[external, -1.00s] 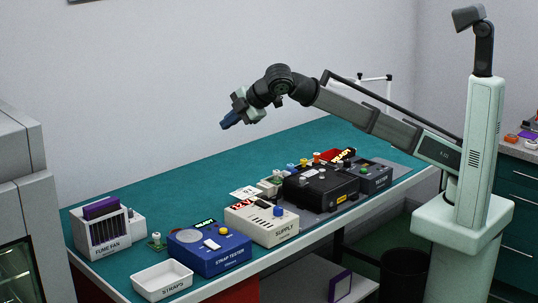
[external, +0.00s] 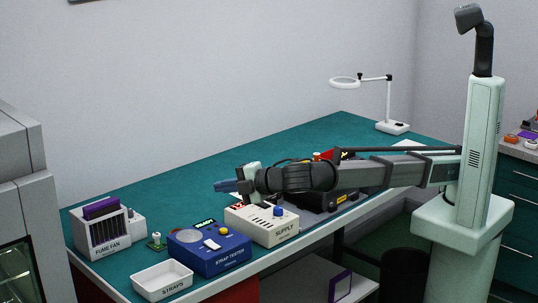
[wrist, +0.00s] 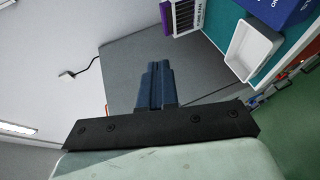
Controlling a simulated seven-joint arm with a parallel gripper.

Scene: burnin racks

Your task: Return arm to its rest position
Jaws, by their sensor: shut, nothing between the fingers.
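My gripper (external: 226,186) is at the end of my arm, which stretches left over the green bench in the external view. Its blue fingers point left, above and behind the white supply box (external: 262,225). In the wrist view the gripper (wrist: 156,70) has its two fingers together with nothing between them. My arm covers much of the black case (external: 325,200) and the things behind it.
The green bench (external: 140,200) carries a blue strap tester (external: 210,252), a white straps tray (external: 162,280) and a fume fan (external: 103,232). A lamp (external: 393,127) stands at the back right. A grey cabinet (external: 20,200) stands at the left. Air above the bench's left part is free.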

